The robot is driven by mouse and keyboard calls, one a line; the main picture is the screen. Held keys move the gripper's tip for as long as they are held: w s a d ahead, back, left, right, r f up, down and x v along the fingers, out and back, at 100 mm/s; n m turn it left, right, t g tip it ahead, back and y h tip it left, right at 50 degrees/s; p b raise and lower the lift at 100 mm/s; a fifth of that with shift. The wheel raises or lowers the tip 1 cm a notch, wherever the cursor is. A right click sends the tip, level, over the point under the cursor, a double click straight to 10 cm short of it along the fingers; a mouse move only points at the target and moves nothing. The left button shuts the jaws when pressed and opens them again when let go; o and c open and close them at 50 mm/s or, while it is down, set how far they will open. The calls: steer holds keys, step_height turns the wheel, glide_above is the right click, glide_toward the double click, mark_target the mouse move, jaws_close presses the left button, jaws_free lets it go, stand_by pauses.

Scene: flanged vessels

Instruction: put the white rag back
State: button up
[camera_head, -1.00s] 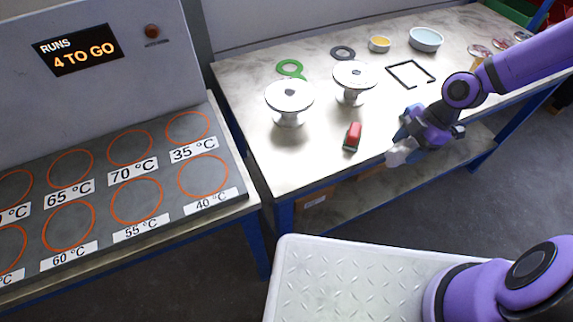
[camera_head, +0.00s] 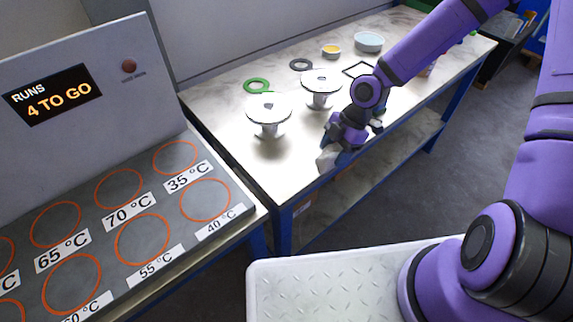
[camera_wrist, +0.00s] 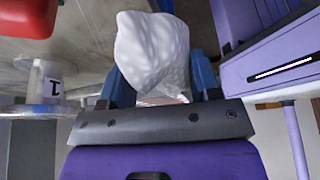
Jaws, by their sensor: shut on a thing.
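The white rag (camera_head: 327,158) is a crumpled bundle held in my gripper (camera_head: 336,147) at the front edge of the long table (camera_head: 225,110). In the wrist view the rag (camera_wrist: 152,50) fills the space between the blue fingers of my gripper (camera_wrist: 162,82), which are shut on it. The rag hangs near the table's front edge, and I cannot tell its height over the top.
Two flanged vessels (camera_head: 268,112) (camera_head: 320,85) stand left of my gripper. Behind them are a green ring (camera_head: 257,86), a dark ring (camera_head: 301,64) and bowls (camera_head: 369,42). A red thing (camera_wrist: 25,20) shows in the wrist view. The heating plate (camera_head: 160,190) is at left.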

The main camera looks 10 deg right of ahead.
glide_above(285, 173)
steer(key=d, duration=0.1)
steer(key=shift+w+d+f, duration=0.2)
steer(key=shift+w+f, duration=0.1)
steer(key=shift+f, duration=2)
steer(key=o, duration=0.9)
steer(key=shift+f, duration=0.1)
steer(key=v, duration=1.2)
